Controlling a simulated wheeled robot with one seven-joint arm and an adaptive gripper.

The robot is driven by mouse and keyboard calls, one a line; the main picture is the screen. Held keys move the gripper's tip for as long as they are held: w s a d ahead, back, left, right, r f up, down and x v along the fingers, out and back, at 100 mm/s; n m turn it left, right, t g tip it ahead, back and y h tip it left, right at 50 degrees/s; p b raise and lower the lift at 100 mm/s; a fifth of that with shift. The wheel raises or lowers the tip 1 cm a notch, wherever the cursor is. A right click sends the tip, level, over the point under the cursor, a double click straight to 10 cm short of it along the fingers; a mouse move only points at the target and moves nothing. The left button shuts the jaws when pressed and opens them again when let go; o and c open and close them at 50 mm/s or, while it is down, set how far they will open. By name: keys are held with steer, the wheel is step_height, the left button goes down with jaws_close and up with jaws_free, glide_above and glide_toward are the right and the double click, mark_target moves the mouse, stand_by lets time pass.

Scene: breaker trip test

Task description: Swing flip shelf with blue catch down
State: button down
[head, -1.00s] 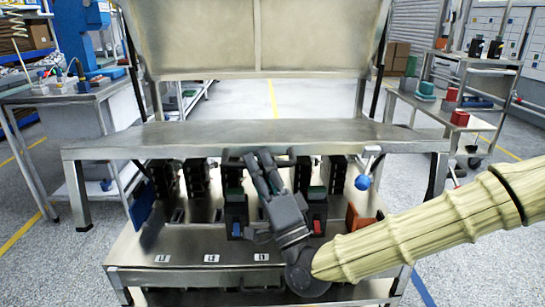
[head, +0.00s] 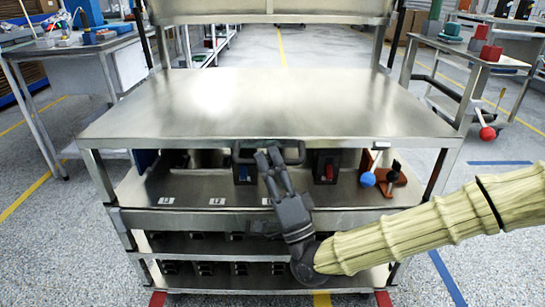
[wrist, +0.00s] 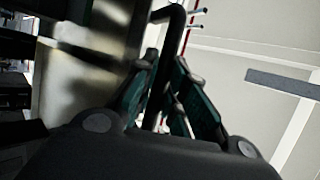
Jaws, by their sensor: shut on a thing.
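The flip shelf (head: 270,95) is a wide bare metal panel across the bench, its far edge at the back and its near edge toward me. A dark bar handle (head: 294,152) sits at the middle of its near edge. My gripper (head: 269,155) is shut on this handle; in the wrist view, its green-padded fingers (wrist: 158,105) close around the dark bar. The blue catch (head: 367,179) is a blue ball on a short pale lever hanging below the shelf's right front. I cannot tell whether the panel is quite level.
Below the shelf, breakers with a blue switch (head: 243,174) and a red switch (head: 329,172) stand on the metal deck (head: 190,185). An orange-brown block with a dark lever (head: 393,176) stands at right.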

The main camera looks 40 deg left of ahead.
steer(key=shift+s+f, duration=0.2)
steer(key=shift+f, duration=0.55)
steer(key=c, duration=1.7)
jaws_free()
steer(key=shift+w, duration=0.15)
steer(key=shift+r, duration=0.2)
steer(key=v, duration=1.2)
